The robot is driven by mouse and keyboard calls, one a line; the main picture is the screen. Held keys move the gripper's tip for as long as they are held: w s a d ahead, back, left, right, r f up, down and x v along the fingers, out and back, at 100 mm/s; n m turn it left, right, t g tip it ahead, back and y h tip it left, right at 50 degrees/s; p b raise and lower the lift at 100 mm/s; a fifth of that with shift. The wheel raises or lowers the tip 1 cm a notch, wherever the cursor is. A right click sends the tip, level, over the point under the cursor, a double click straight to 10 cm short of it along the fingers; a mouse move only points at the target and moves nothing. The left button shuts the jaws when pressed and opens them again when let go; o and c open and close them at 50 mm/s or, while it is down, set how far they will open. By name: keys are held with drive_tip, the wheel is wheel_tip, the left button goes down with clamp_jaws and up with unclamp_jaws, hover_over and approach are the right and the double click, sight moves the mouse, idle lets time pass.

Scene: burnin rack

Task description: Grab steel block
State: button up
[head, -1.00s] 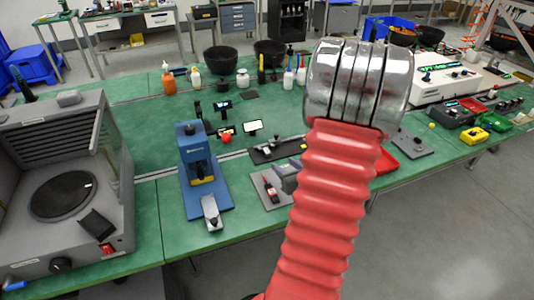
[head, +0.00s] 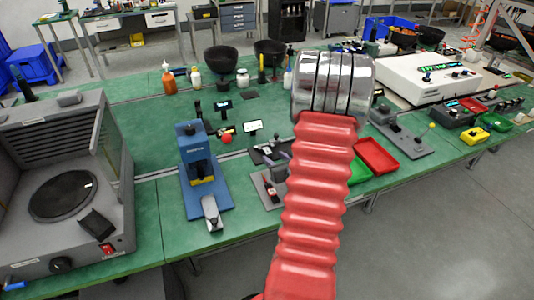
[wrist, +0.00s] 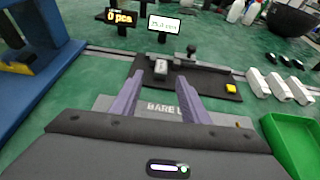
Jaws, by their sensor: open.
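My gripper (wrist: 158,92) shows in the wrist view as two purple fingers spread apart, with nothing between them. Beyond the fingertips a small light grey metal block (wrist: 160,68) sits on a black fixture plate (wrist: 205,82); it may be the steel block, but I cannot be sure. The fingers are above a grey plate marked "BARE L..." (wrist: 102,103), its lettering partly hidden. In the head view, my red arm hides most of the gripper, and the black fixture (head: 262,156) shows just left of the arm.
A yellow button (wrist: 231,88) is on the fixture. Several light grey pieces (wrist: 258,83) stand to the right, near a green tray (wrist: 292,145). A blue press (head: 195,160) stands left. A red tray (head: 377,155) lies right of the arm. Displays (wrist: 164,25) stand behind.

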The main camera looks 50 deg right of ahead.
sight(269, 153)
drive_tip(key=shift+x, duration=2.6)
clamp_jaws()
